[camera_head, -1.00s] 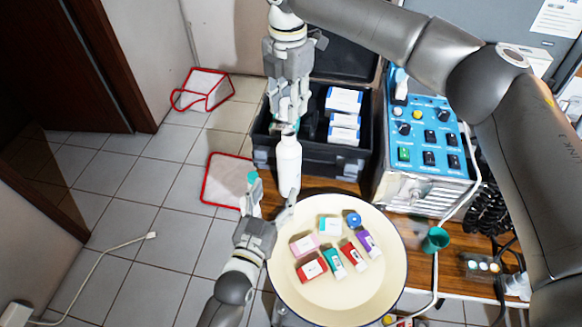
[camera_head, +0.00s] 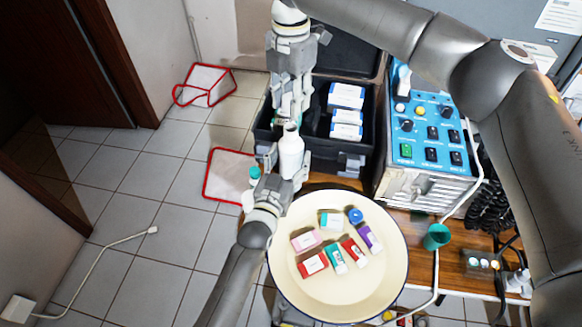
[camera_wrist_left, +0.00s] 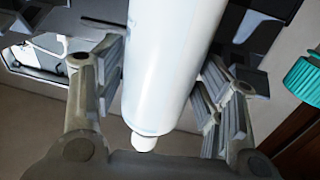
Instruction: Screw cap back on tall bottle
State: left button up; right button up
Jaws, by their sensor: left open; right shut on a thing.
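A tall white bottle (camera_head: 290,153) hangs below my right gripper (camera_head: 289,118), which is shut on its upper end. The exact contact is hard to see. My left gripper (camera_head: 284,168) is open, with its fingers on either side of the bottle's lower body. In the left wrist view the bottle (camera_wrist_left: 172,70) fills the space between the open fingers (camera_wrist_left: 155,100). A small white nub (camera_wrist_left: 143,143) shows at its near end. A teal cap (camera_head: 254,172) is just left of my left gripper. It also shows at the wrist view's right edge (camera_wrist_left: 306,78); what is under it is unclear.
A round cream tray (camera_head: 290,275) with several small coloured boxes sits in front. A black case (camera_head: 350,158) with boxes stands behind. A blue control unit (camera_head: 425,125) and a green cup (camera_head: 437,237) are at right. Tiled floor lies left.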

aim_at(291, 125)
pick_arm(q)
jog(key=shift+x, duration=1)
jog(key=shift+c, duration=0.5)
jog(key=c, duration=1.1)
jog(key=shift+c, duration=0.2)
pick_arm(e)
jog(key=shift+f, duration=2.45)
jog(key=shift+f, duration=0.9)
jog(key=shift+f, duration=0.55)
